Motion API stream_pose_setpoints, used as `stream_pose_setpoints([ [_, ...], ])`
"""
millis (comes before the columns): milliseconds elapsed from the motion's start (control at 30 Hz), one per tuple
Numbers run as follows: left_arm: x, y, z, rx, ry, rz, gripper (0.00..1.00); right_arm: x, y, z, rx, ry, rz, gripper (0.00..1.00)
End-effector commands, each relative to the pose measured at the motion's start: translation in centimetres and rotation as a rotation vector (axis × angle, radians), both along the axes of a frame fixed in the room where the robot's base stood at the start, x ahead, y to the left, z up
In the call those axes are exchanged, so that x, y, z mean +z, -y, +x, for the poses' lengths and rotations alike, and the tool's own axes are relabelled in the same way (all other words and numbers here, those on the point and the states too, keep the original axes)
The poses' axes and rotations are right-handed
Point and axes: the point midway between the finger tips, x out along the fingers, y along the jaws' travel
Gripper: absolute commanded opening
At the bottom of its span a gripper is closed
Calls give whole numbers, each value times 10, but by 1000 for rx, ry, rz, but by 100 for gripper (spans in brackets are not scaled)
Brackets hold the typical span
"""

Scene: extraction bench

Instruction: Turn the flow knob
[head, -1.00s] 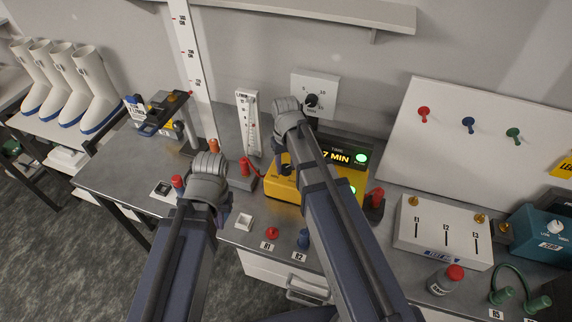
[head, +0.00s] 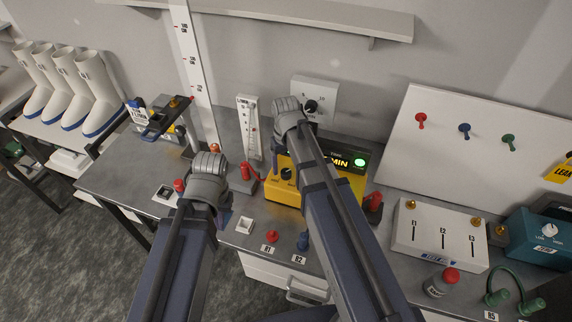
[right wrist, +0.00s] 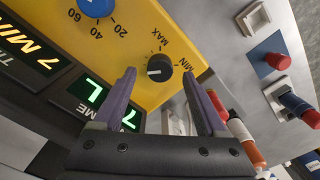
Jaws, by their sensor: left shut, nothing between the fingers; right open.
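The flow knob is likely the small black knob (right wrist: 159,68) marked MIN and MAX on the yellow unit in the right wrist view; its white mark points left. The yellow unit (head: 318,192) stands on the bench in the head view, partly hidden by my right arm. My right gripper (right wrist: 162,84) is open, its purple fingers apart either side of the knob's line, with no visible contact.
A red-handled part (head: 245,173) stands just left of the unit. A white dial plate (head: 322,95) is on the wall behind. A white E1–E3 box (head: 405,240) is at right.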

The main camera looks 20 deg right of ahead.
Motion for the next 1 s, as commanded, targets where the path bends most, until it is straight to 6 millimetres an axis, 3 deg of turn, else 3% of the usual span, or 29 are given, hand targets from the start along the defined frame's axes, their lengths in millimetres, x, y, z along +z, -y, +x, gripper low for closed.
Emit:
stream_pose_setpoints([
  [33, 13, 0, 0, 1, 0, 0, 0, 13, 0, 0, 0, 0, 0, 74],
  [200, 37, 0, 0, 7, 0, -1, 0, 37, 0, 0, 0, 0, 0, 74],
  [467, 56, 0, 0, 12, 1, -2, 0, 56, 0, 0, 0, 0, 0, 74],
  [833, 49, 0, 0, 12, 1, -2, 0, 49, -5, -5, 8, -2, -2, 74],
  [1000, 6, 0, 0, 8, 1, -1, 0, 6, -48, -55, 84, -17, -32, 74],
])
